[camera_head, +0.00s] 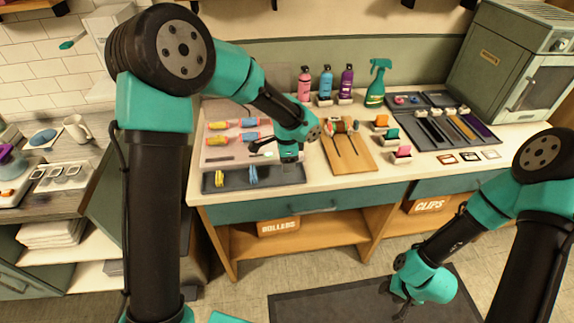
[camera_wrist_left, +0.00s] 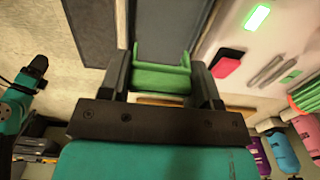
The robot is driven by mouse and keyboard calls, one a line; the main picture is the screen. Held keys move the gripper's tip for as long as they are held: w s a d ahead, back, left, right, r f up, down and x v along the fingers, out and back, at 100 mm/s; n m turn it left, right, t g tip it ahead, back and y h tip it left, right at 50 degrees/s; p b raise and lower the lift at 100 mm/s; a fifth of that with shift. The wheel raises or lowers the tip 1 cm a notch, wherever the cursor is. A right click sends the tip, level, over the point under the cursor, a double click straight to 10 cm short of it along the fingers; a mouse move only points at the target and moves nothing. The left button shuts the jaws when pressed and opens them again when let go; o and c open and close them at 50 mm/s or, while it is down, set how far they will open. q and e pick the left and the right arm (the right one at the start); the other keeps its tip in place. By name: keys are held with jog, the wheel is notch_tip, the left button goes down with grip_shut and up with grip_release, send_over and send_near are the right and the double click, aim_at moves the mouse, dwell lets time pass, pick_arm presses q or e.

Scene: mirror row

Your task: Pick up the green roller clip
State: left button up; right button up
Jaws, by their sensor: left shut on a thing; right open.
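My left gripper (camera_head: 289,163) is over the counter, above the right part of the dark tray (camera_head: 285,176). In the left wrist view my left gripper (camera_wrist_left: 163,70) is shut on the green roller clip (camera_wrist_left: 160,79), a bright green piece with raised ends between the two fingers. In the head view I cannot make out the clip at the fingertips. My right gripper (camera_head: 400,293) is open and empty, low over the dark floor mat, away from the counter.
A pale board (camera_head: 215,152) with colourful rollers lies behind the dark tray. A wooden board (camera_head: 357,159) with tools is to the right, then small coloured blocks (camera_head: 392,135). Bottles (camera_head: 326,84) and a green spray bottle (camera_head: 377,82) stand at the back.

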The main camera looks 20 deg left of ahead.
pick_arm(q)
jog(key=s+d+r, duration=0.1)
jog(key=s+d, duration=0.3)
jog(key=s, duration=1.1)
jog(key=shift+d+r, duration=0.15)
